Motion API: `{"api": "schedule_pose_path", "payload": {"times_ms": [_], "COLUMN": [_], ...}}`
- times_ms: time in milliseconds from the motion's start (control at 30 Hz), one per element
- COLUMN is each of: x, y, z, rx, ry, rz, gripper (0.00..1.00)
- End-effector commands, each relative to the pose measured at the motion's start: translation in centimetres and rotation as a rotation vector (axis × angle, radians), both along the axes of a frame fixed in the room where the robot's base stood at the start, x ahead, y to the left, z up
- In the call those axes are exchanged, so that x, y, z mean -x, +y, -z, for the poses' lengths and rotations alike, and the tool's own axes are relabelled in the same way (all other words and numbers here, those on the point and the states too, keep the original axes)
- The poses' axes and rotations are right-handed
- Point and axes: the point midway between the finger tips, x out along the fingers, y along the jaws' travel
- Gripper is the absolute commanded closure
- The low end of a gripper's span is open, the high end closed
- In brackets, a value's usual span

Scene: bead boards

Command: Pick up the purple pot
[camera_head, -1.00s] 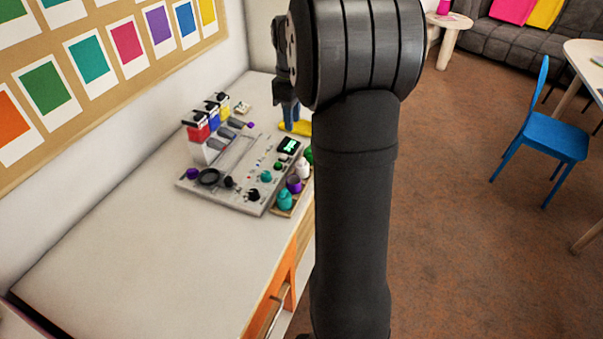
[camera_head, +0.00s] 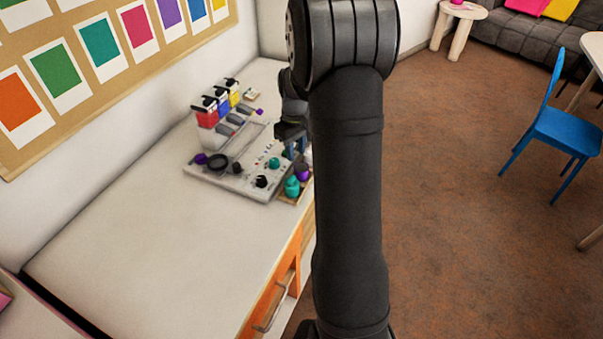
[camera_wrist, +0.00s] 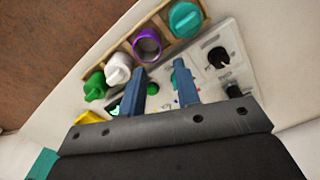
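The purple pot (camera_wrist: 147,45) shows in the wrist view as a purple round piece with a greyish centre, in a wooden tray (camera_wrist: 166,39) between a white pot (camera_wrist: 118,68) and a teal pot (camera_wrist: 185,19). In the head view the purple pot (camera_head: 303,173) is partly hidden beside my arm. My gripper (camera_wrist: 161,67) is open, its two blue-grey fingers apart with nothing between them. Its fingertips appear just below the purple pot in the wrist view. In the head view my gripper (camera_head: 291,146) hangs over the board's right side, near the tray.
A grey board (camera_head: 225,182) with knobs adjoins the tray. Red, blue and yellow containers (camera_head: 208,115) stand at its back left. A green pot (camera_wrist: 95,86) and a yellow thing (camera_wrist: 89,118) lie nearby. The table's front left (camera_head: 150,230) is clear.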

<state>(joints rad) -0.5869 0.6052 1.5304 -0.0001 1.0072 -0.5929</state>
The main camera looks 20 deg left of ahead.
Motion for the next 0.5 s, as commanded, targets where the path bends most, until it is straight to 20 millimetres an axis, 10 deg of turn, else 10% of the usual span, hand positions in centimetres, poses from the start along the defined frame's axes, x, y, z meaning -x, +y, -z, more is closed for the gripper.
{"api": "schedule_pose_path", "payload": {"times_ms": [500], "x": [-0.1], "y": [-0.1], "z": [6.1], "rx": [0.002], "ry": [0.003], "rz": [-0.001], "gripper": [0.7]}}
